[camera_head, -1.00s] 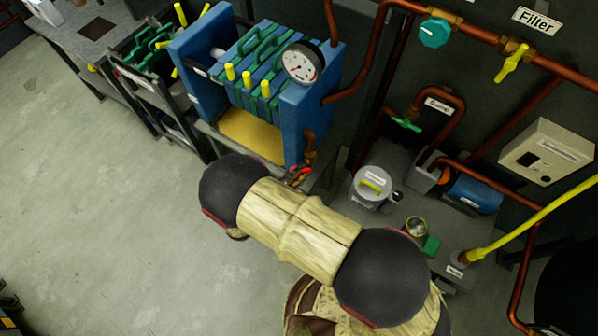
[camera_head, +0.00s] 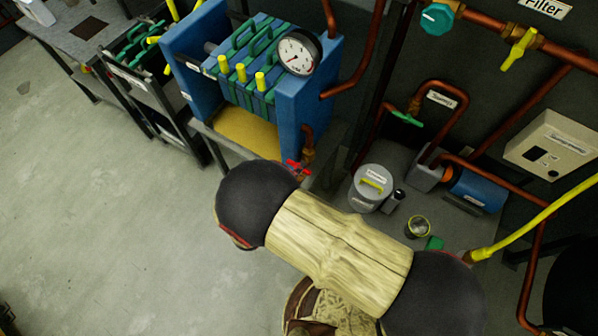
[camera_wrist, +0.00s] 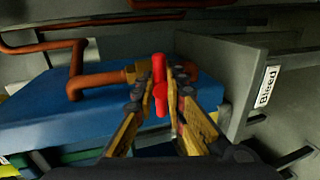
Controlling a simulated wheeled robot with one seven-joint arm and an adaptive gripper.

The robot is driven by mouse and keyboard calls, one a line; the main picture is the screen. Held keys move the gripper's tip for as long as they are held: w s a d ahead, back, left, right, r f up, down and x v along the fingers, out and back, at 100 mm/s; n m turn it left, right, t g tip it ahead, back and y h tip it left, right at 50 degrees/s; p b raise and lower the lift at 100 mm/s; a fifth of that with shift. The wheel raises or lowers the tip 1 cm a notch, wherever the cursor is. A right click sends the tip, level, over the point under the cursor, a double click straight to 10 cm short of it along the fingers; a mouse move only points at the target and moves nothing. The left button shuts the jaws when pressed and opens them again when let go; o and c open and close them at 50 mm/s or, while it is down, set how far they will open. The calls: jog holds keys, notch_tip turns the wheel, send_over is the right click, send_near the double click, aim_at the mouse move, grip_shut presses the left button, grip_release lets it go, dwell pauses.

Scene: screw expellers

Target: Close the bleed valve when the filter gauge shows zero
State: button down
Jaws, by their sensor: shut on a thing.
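The bleed valve has a red handle (camera_wrist: 159,85) on a copper pipe (camera_wrist: 98,82) beside a "Bleed" label (camera_wrist: 266,86) in the wrist view. My gripper (camera_wrist: 160,88) is shut on the red handle, with a finger on each side of it. In the head view the red handle (camera_head: 297,167) shows low at the front of the blue filter press (camera_head: 305,105); my arm hides the gripper there. The round white filter gauge (camera_head: 298,52) sits on top of the press. Its needle is too small to read surely.
A grey lidded pot (camera_head: 371,190) and a small round glass-topped cup (camera_head: 417,227) stand right of the press. Copper pipes carry a teal knob (camera_head: 437,19) and a yellow valve handle (camera_head: 519,48). A rack (camera_head: 140,85) stands left; the floor at left is clear.

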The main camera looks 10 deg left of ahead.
jog(key=shift+d+f, duration=0.1)
jog(key=shift+f, duration=0.1)
jog(key=c, duration=1.8)
grip_release()
jog(key=shift+r, duration=0.1)
jog(key=v, duration=1.2)
